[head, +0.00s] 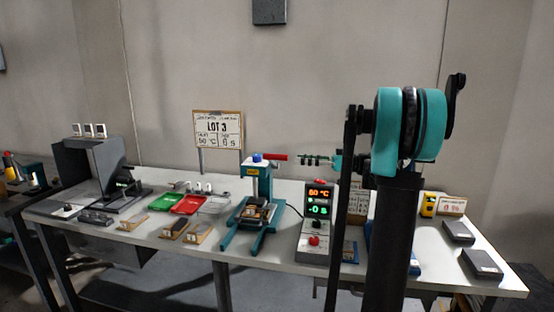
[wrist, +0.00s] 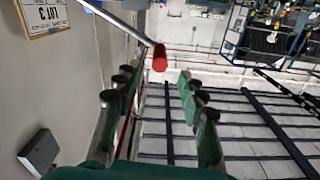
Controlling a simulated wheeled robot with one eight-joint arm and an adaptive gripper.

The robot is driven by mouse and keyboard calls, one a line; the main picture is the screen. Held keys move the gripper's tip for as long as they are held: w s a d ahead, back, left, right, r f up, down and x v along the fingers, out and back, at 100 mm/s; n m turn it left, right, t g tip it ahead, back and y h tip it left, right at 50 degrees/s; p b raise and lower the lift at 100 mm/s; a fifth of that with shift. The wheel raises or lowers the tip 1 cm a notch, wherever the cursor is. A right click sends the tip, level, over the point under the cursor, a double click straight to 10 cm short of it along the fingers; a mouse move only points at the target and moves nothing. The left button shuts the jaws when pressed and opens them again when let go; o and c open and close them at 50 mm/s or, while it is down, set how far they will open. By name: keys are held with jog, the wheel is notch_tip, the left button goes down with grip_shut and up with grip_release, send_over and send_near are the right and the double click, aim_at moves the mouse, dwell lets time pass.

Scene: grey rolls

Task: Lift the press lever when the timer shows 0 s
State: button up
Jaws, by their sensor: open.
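The teal press (head: 260,185) stands mid-table. Its lever has a red handle (head: 277,157) that sticks out to the right, about level. My gripper (head: 316,160) is just right of the handle, apart from it. In the wrist view the red handle end (wrist: 159,58) on its metal rod (wrist: 118,22) lies just beyond and between the fingertips of my open, empty gripper (wrist: 156,82). The timer box (head: 317,222) stands right of the press. Its upper red display reads about 50 °C. Its lower green display seems to show a 0, but the digits are small.
A LOT 3 sign (head: 218,129) stands behind the press. Red (head: 188,205) and green (head: 163,202) trays lie to its left, near a grey machine (head: 95,165). Dark blocks (head: 481,264) lie at the table's right end. Space above the lever is clear.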

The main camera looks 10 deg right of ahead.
aim_at(266, 157)
jog(key=x, duration=1)
grip_shut()
